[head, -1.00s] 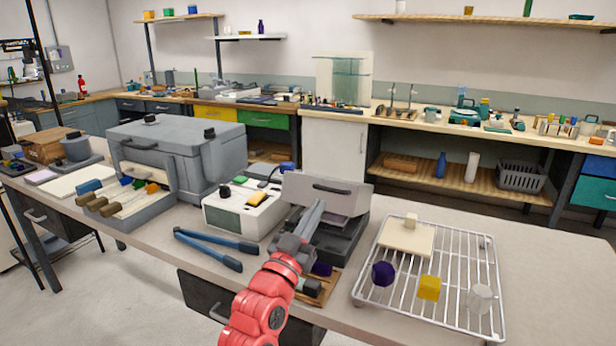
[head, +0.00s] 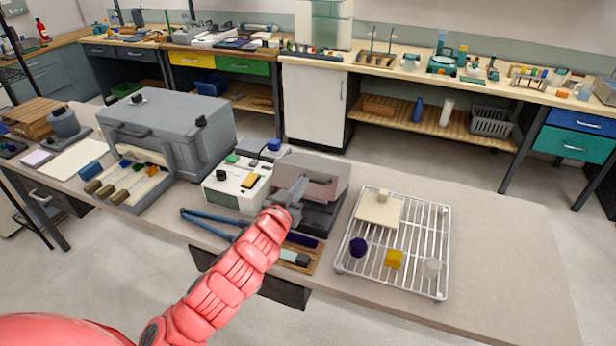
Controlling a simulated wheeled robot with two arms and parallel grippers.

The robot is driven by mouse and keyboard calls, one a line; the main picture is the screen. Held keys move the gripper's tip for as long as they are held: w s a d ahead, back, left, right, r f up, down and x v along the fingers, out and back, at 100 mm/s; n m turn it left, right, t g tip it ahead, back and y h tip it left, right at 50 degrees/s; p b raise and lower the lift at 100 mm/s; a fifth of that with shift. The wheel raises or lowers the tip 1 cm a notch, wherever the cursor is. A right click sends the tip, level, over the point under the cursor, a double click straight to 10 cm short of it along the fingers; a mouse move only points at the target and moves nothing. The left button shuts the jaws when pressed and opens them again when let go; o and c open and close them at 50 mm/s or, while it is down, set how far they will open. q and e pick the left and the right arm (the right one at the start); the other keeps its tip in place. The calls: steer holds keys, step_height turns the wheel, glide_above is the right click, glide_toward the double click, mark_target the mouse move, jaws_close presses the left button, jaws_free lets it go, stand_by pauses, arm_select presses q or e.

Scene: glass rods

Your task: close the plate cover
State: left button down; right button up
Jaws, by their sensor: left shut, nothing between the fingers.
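The plate cover (head: 333,167) is a grey lid with a dark handle on its face. It stands raised at an angle over a dark grey base (head: 325,217), at the middle of the head view. My left gripper (head: 299,184) is shut and empty. Its fingertips are at the left part of the cover, near the handle; I cannot tell if they touch it. The gripper and red wrist hide part of the cover and the base. My right gripper is not in view.
A white control box (head: 229,189) stands just left of the base, and blue-handled tongs (head: 208,221) lie before it. A wire rack (head: 427,250) with a cream block, purple, yellow and clear pieces is to the right. A grey furnace box (head: 165,118) stands left. The table's right end is clear.

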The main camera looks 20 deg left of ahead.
arm_select(q)
steer(key=w+f+p, duration=0.3)
steer(key=w+f, duration=0.1)
steer(key=w, duration=0.3)
steer(key=shift+w+f, duration=0.3)
steer(key=shift+w, duration=0.05)
steer(key=shift+d, duration=0.1)
steer(key=shift+t, duration=0.7)
steer(key=f+b, duration=0.3)
steer(key=s+f+b, duration=0.1)
steer(key=f+b, duration=0.1)
steer(key=b, duration=0.1)
steer(key=f+b, duration=0.3)
steer(key=b, duration=0.1)
steer(key=shift+s+f, duration=0.3)
steer(key=shift+s, duration=0.1)
steer(key=shift+r, duration=0.2)
